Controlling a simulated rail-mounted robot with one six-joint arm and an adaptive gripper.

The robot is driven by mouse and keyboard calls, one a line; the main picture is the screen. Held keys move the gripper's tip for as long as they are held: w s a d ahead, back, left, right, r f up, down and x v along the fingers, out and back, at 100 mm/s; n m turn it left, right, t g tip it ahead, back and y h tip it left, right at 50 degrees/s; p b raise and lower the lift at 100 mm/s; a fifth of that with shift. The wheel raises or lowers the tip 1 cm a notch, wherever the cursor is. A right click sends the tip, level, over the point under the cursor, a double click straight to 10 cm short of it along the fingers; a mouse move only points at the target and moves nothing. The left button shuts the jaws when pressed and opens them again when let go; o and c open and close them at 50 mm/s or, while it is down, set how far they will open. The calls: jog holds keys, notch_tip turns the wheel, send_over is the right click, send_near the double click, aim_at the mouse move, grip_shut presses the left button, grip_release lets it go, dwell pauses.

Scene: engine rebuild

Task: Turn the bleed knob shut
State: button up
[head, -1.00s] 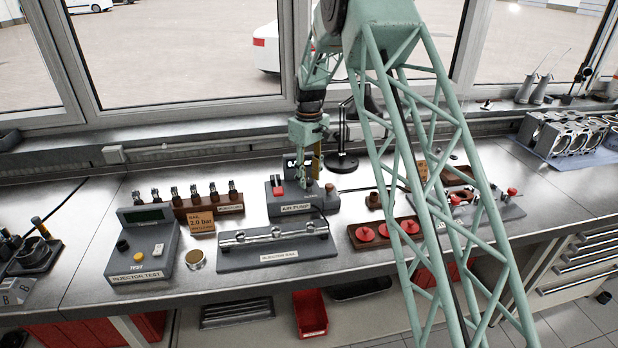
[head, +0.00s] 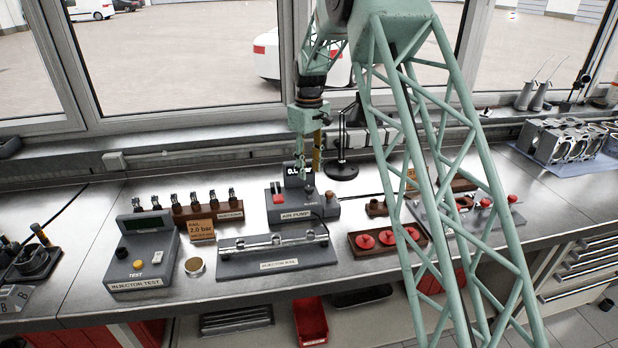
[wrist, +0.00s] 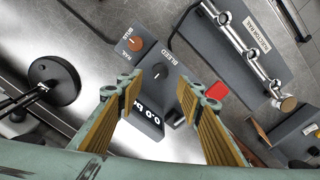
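The bleed knob (wrist: 157,72) is a small dark knob with a light pointer mark, beside the word BLEED on the grey air pump box (head: 297,214). In the head view the knob (head: 310,190) shows small on the box top. My gripper (wrist: 160,84) is open and empty, its fingertips on either side of the knob in the wrist view. In the head view my gripper (head: 308,173) hangs over the back of the box; its exact height above the knob is hard to tell. The pump display (wrist: 149,119) reads 0.0 bar.
A red switch (wrist: 217,90) and an orange-brown round fitting (wrist: 135,44) flank the knob. The injector rail (head: 275,255) lies in front of the pump. A black lamp base (head: 341,171) stands behind, and a tray with red caps (head: 388,238) sits to the right.

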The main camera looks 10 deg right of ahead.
jog(key=shift+r, duration=2.5)
jog(key=s+r+m+t+b, duration=0.1)
jog(key=s+r, duration=0.6)
jog(key=s, duration=0.3)
jog(key=s+r+m+b, duration=0.1)
jog(key=s+r+b, duration=0.1)
jog(key=s+r, duration=0.65)
jog(key=s+r+m+t+b, duration=0.1)
jog(key=s+r, duration=0.4)
jog(key=s, duration=0.7)
jog(key=s+f+m+t+b, duration=0.1)
jog(key=s+f+b, duration=0.1)
jog(key=s, duration=1.5)
jog(key=s+f+m+t+b, duration=0.1)
jog(key=s+f, duration=0.3)
jog(key=s, duration=1.4)
jog(key=shift+s+d+f+m+b, duration=0.25)
jog(key=shift+m+b, duration=0.2)
jog(key=shift+m, duration=0.35)
